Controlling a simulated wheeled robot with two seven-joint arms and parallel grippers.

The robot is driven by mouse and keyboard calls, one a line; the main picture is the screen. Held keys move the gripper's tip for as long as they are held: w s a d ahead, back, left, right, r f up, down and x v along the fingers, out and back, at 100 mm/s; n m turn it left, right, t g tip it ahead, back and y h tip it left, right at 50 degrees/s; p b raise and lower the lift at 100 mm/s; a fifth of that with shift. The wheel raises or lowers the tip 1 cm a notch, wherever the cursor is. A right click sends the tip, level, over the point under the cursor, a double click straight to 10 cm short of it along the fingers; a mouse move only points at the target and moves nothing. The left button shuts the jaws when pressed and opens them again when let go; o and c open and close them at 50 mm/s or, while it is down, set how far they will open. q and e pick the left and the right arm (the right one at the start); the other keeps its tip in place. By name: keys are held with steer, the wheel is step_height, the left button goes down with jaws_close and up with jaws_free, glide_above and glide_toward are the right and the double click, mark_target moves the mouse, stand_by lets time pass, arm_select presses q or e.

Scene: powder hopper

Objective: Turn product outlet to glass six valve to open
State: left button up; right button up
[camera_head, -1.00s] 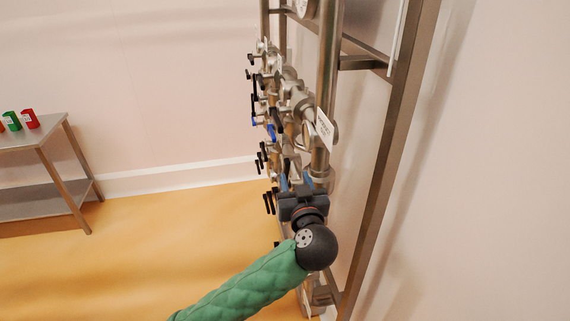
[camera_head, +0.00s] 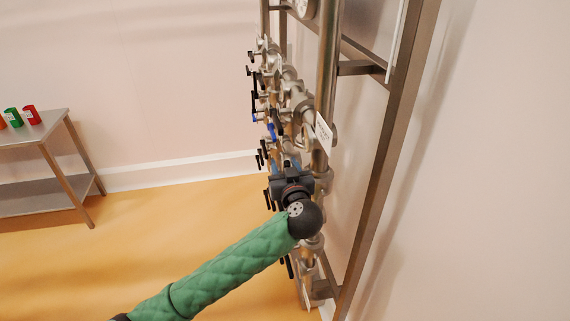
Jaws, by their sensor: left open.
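A stack of steel valves (camera_head: 290,95) with black and blue handles runs down the metal frame in the head view. I cannot tell which one is the product outlet to glass six valve; the labels are too small to read. My left gripper (camera_head: 287,168), on the green-sleeved arm, is at the lower part of the stack. It is open, its fingers pointing away from me beside blue parts. My wrist hides the valve parts just below it. Black handles show left of the gripper and below it (camera_head: 286,267). My right gripper is not in view.
The steel frame post (camera_head: 385,160) stands right of the valves, close to the wall. A white tag (camera_head: 323,134) hangs on the piping. A steel table (camera_head: 45,128) with small red and green items stands at the left. The yellow floor between is clear.

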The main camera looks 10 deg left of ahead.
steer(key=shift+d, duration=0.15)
arm_select(q)
jaws_close()
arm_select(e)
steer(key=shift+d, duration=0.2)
arm_select(q)
steer(key=shift+w, duration=0.1)
steer(key=shift+w+a+g+h, duration=0.2)
steer(key=shift+w+g, duration=0.15)
steer(key=shift+g, duration=0.25)
steer(key=shift+w+a+g+h, duration=0.1)
steer(key=shift+w+g+h, duration=0.1)
steer(key=shift+w+g, duration=0.3)
steer(key=shift+w+a+g+h, duration=0.15)
steer(key=shift+w+g+h, duration=0.2)
steer(key=shift+g, duration=0.55)
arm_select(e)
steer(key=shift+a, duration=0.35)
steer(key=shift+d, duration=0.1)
